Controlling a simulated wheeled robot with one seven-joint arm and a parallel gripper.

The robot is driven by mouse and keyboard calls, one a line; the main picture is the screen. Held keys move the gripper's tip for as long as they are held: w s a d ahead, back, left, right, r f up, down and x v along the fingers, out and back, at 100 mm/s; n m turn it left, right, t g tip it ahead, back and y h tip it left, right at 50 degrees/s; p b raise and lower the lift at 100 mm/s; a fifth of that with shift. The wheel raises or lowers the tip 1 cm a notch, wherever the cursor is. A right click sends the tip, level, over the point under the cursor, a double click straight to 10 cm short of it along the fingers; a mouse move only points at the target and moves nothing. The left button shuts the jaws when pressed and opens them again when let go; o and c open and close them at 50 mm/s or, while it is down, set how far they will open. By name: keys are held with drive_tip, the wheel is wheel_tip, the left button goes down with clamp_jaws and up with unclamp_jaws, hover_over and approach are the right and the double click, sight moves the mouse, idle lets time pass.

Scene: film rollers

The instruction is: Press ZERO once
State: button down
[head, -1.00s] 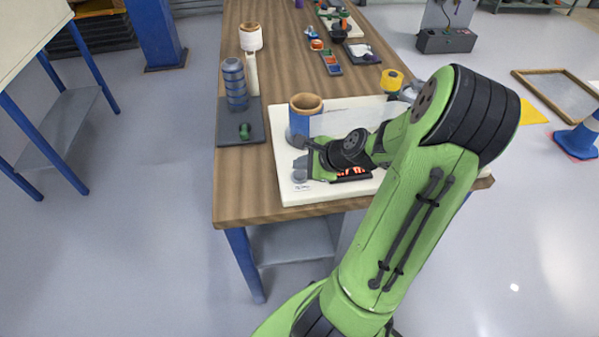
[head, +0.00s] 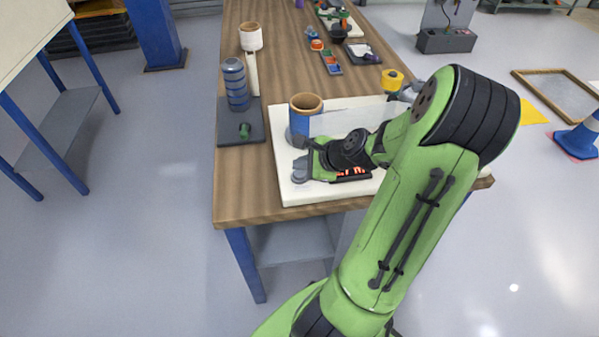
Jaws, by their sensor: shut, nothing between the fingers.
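A white board (head: 287,198) lies at the near end of the wooden table and carries a device with a dark display (head: 352,174) showing lit orange-red digits. My gripper (head: 300,168) is over the board's left part, left of the display. Its fingers are shut and empty, low over the board. I cannot tell whether they touch it. No button marked ZERO can be made out; my gripper and arm cover much of that area. A blue cylinder with a brown rim (head: 305,112) stands on the board just behind my gripper.
A clear panel (head: 345,121) stands behind my wrist. A dark tray (head: 227,131) with a stacked blue-grey cylinder (head: 236,84) and a green piece is on the left. A yellow roll (head: 392,80) is at the right. Bare wood (head: 290,60) lies farther back.

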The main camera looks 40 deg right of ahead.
sight(302, 175)
drive_tip(key=shift+f, duration=0.1)
drive_tip(key=shift+f, duration=0.35)
drive_tip(key=shift+f+b, duration=0.35)
drive_tip(key=shift+f, duration=0.1)
idle(0.5)
drive_tip(key=shift+r+p, duration=0.9)
drive_tip(key=shift+p, duration=0.1)
wheel_tip(302, 175, up, 5)
drive_tip(key=p, duration=0.5)
drive_tip(key=shift+r, duration=0.1)
idle(0.5)
